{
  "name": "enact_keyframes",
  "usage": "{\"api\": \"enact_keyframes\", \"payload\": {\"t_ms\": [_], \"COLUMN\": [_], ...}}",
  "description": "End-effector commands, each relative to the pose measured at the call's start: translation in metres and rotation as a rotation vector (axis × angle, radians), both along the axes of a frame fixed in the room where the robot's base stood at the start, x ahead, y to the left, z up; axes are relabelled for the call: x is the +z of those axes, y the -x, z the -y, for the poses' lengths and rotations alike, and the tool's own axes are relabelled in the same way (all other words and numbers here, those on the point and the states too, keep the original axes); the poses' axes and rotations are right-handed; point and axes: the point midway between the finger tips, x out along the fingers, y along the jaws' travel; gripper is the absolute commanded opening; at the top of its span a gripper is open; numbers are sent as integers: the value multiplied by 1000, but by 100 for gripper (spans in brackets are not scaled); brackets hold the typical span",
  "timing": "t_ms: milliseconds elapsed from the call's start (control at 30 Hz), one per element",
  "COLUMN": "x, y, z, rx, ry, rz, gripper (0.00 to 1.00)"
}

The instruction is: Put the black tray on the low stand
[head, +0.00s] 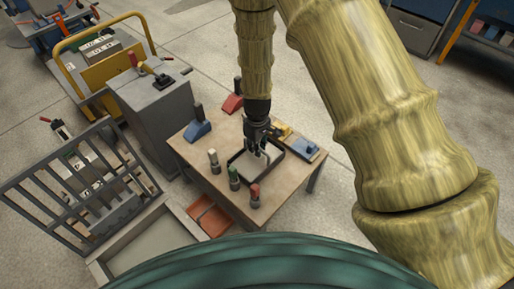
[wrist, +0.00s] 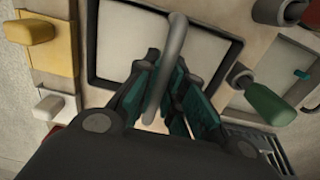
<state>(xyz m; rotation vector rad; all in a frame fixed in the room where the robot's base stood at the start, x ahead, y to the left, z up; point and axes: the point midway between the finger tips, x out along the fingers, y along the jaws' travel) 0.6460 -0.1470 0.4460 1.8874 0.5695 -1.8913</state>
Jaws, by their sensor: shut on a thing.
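The black tray (head: 243,176) lies on the wooden table (head: 189,153) in the head view. It has a dark rim, a pale inside and a grey looped handle. In the wrist view the tray (wrist: 92,55) fills the upper middle, and its handle (wrist: 172,62) arches between the fingers. My gripper (head: 259,150) points down over the tray and is shut on it at the handle; it also shows in the wrist view (wrist: 168,105). I cannot see a gap under the tray. A low, pale, rimmed surface (head: 150,242) at lower left may be the low stand; I cannot be sure.
White (head: 213,160), green (head: 234,178) and red (head: 255,197) handled pieces stand close in front of the tray. A grey cabinet (head: 153,105) and a barred rack (head: 82,190) are left. An orange bin (head: 208,217) is low beside the table.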

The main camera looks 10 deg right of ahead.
Motion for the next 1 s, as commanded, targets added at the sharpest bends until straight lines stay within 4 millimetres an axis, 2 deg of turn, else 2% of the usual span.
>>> {"api": "enact_keyframes", "payload": {"t_ms": [367,400,500,867,1000], "x": [-2,-2,-2,0,17], "y": [-1,-1,0,-1,-1], "z": [0,0,0,0,0], "rx": [0,1,1,1,2], "ry": [0,-1,-1,0,0], "rz": [1,1,1,1,2], "gripper": [0,18,32,32,32]}}
